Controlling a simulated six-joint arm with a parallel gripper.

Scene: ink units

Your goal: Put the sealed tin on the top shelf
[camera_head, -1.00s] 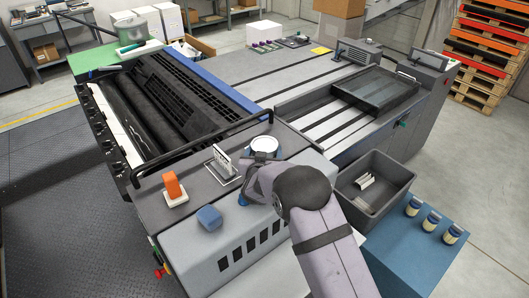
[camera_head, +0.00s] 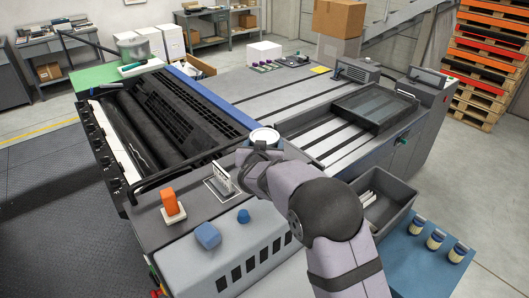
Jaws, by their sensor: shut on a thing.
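A round tin with a pale lid (camera_head: 264,135) and a dark rim shows just past my gripper (camera_head: 259,155), above the press near its middle. My gripper is shut on the tin, which is roughly level. My wrist hides most of the tin's side and the fingers are hard to make out. I cannot tell for sure which surface is the top shelf.
An orange block on a white base (camera_head: 170,204), a blue block (camera_head: 207,235), a small blue piece (camera_head: 243,216) and an upright metal rack (camera_head: 221,180) stand near my arm. A dark bin (camera_head: 397,205) and several jars (camera_head: 436,239) are at right.

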